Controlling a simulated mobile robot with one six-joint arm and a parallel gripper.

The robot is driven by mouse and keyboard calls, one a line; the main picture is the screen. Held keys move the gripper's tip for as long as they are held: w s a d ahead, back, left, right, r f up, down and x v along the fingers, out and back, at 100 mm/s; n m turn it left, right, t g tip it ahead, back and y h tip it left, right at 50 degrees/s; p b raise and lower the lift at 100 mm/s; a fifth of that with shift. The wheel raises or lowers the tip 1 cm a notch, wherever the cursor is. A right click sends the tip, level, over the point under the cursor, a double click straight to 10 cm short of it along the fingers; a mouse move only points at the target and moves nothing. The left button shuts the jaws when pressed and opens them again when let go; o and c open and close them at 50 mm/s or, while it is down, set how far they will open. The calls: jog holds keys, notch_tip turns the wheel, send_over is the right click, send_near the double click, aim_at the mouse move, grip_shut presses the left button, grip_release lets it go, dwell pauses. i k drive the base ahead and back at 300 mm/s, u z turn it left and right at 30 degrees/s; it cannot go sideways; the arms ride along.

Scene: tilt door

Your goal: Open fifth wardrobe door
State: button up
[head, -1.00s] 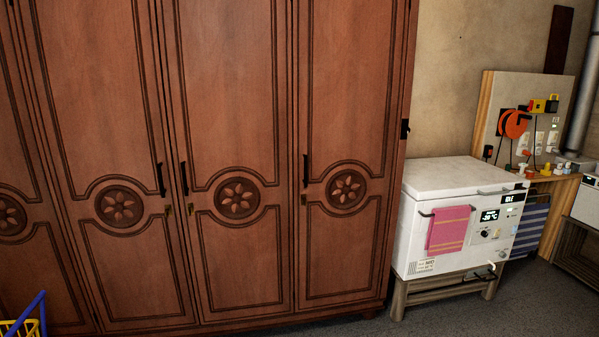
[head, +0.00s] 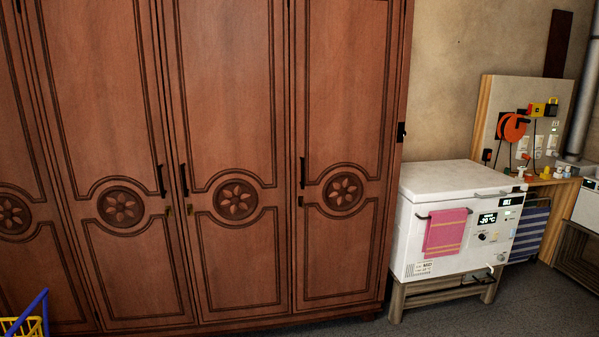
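A tall brown wooden wardrobe fills the left and middle of the head view. Its rightmost door (head: 345,120) is closed, with a dark vertical handle (head: 302,168) at its left edge and a carved flower medallion. The door to its left (head: 230,100) has a handle (head: 184,180) at its left edge. The door left of that (head: 100,100) has a handle (head: 161,180) at its right edge. Part of another door (head: 14,212) shows at the left picture edge. All visible doors look closed. The wardrobe's far left is cut off, and my gripper is not in view.
A white freezer chest (head: 455,215) with a pink towel (head: 446,232) stands on a wooden stand right of the wardrobe. A tool panel (head: 530,125) is behind it. A yellow basket (head: 20,326) with a blue handle is at bottom left. Grey floor (head: 360,328) shows at the bottom.

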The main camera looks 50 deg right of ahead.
aim_at(346, 55)
jog(key=z, duration=0.1)
jog(key=i, duration=0.95)
jog(key=u, duration=0.1)
